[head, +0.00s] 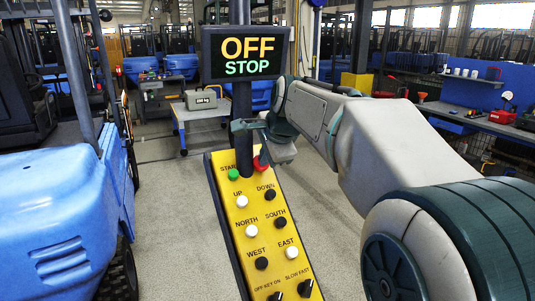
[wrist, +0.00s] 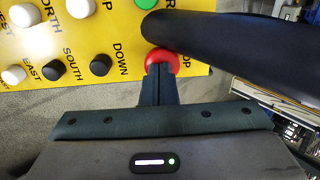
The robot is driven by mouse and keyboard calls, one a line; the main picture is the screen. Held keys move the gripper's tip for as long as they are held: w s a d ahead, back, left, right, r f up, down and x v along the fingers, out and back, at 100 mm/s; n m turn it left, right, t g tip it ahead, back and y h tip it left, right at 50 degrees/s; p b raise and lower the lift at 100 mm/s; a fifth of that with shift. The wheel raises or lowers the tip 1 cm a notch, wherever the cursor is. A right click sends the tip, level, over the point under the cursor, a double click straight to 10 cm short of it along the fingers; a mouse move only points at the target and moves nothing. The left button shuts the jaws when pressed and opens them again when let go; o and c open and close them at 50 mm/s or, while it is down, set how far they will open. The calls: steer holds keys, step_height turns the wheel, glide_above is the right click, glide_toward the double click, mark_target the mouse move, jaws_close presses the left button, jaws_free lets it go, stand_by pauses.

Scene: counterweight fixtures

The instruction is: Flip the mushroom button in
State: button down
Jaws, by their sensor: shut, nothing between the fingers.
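The red mushroom button (head: 261,163) is at the top of the yellow control panel (head: 226,207), right of the green start button (head: 233,174). It also shows in the wrist view (wrist: 161,55), where its near side is partly covered by my fingertips. My gripper (wrist: 159,68) is shut and empty, its tips against or just over the red button; I cannot tell whether they touch. How far the button is pressed cannot be told.
A display (head: 246,54) above the panel reads OFF STOP. Its dark post (wrist: 235,45) runs close beside my fingertips in the wrist view. Black and white buttons (head: 270,194) and knobs cover the panel. A blue forklift (head: 60,220) stands left, a workbench (head: 480,122) right.

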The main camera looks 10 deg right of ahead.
steer(key=shift+f, duration=0.1)
steer(key=v, duration=1.4)
steer(key=shift+p, duration=0.4)
steer(key=s+f+n+g, duration=0.1)
steer(key=s+f+n, duration=0.4)
steer(key=f, duration=0.4)
steer(key=s+a+f+n+g+h, duration=0.1)
steer(key=s+f+n, duration=0.4)
steer(key=f, duration=0.5)
steer(key=s+f+n+g, duration=0.2)
steer(key=s+f+n, duration=0.4)
steer(key=s+f, duration=0.3)
steer(key=shift+f, duration=0.45)
steer(key=shift+a, duration=0.15)
